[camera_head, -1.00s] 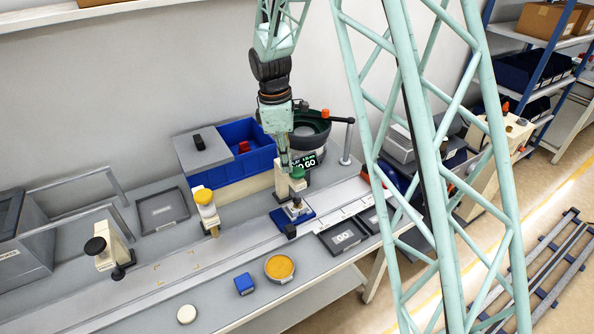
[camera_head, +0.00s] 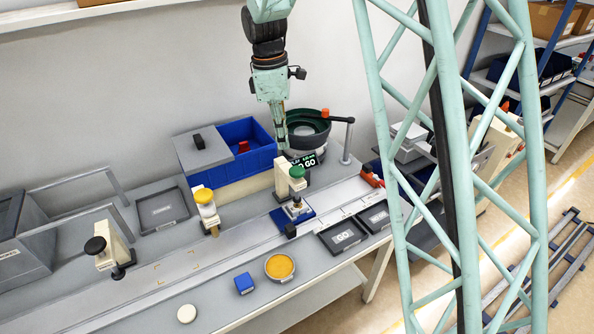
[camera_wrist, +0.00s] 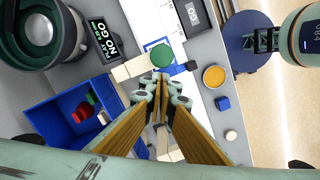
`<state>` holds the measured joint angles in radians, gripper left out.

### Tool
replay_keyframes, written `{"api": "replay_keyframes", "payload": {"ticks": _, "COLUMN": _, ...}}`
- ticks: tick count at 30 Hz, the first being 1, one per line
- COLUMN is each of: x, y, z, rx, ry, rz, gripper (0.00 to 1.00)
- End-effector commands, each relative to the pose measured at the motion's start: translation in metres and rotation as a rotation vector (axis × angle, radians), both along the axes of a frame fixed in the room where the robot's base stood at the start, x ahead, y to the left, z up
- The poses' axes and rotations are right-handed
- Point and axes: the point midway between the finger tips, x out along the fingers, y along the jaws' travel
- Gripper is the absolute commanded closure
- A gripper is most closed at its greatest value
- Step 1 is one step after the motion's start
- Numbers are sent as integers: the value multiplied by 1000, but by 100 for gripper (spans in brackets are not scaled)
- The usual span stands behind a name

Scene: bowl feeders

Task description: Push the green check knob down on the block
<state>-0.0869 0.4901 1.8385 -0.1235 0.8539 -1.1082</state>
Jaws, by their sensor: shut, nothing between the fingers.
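The green check knob (camera_head: 297,171) tops a cream post (camera_head: 281,178) beside the rail on the bench. It also shows as a round green disc in the wrist view (camera_wrist: 162,55). Below the knob, a small grey block (camera_head: 297,208) sits on a blue base (camera_head: 280,220). My gripper (camera_head: 282,150) is shut and empty, pointing down, above and slightly left of the knob in the head view. In the wrist view its closed fingertips (camera_wrist: 162,78) lie just below the knob in the picture; contact cannot be confirmed.
A NO GO display (camera_head: 303,161) and a bowl feeder (camera_head: 307,132) stand behind the knob. A blue bin (camera_head: 250,160) is to the left. A yellow-knobbed post (camera_head: 204,198) is left along the rail. A blue cube (camera_head: 244,283) and an orange-filled dish (camera_head: 280,268) lie in front.

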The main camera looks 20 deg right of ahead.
Motion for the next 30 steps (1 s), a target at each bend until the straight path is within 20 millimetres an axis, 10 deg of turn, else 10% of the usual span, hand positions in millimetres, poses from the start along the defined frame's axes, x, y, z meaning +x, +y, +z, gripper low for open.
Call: {"api": "replay_keyframes", "payload": {"ticks": 30, "x": 1, "y": 3, "z": 28, "rx": 0, "ry": 0, "rz": 0, "gripper": 100}}
